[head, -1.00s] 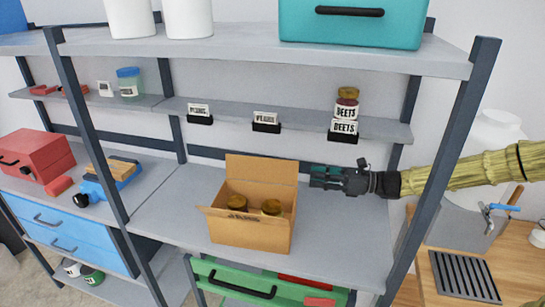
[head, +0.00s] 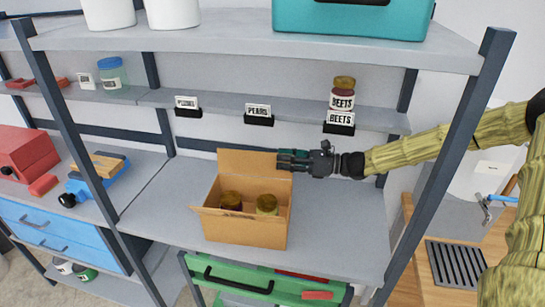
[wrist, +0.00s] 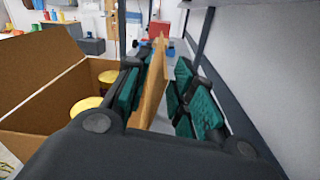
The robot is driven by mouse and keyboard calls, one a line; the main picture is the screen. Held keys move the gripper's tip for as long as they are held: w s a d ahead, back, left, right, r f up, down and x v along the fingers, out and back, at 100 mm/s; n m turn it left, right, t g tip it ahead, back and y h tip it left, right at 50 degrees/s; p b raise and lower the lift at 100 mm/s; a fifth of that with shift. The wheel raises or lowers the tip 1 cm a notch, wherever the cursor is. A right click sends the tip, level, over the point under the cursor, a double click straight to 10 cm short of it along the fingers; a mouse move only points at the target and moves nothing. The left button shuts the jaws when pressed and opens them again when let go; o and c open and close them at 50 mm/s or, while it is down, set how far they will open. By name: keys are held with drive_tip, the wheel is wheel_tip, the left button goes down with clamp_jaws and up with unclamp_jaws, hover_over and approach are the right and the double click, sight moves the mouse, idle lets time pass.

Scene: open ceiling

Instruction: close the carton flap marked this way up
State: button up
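An open brown carton (head: 243,232) stands on the middle shelf with two gold-lidded jars (head: 231,200) inside. Its back flap (head: 240,162) stands upright. A small dark mark shows near its front edge, too small to read. My gripper (head: 281,160) is at the right end of the back flap. In the wrist view the flap (wrist: 155,85) runs between the fingers of my gripper (wrist: 163,90). The fingers are apart, with a gap visible on the flap's right side. The carton's inside (wrist: 40,75) and yellow jar lids (wrist: 87,104) show to the left.
A narrow shelf above and behind holds label stands and a beets jar (head: 342,96). Shelf surface (head: 335,225) right of the carton is clear.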

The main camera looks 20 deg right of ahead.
sight(272, 160)
drive_tip(key=shift+p+x, duration=0.5)
drive_tip(key=shift+x, duration=1.65)
clamp_jaws()
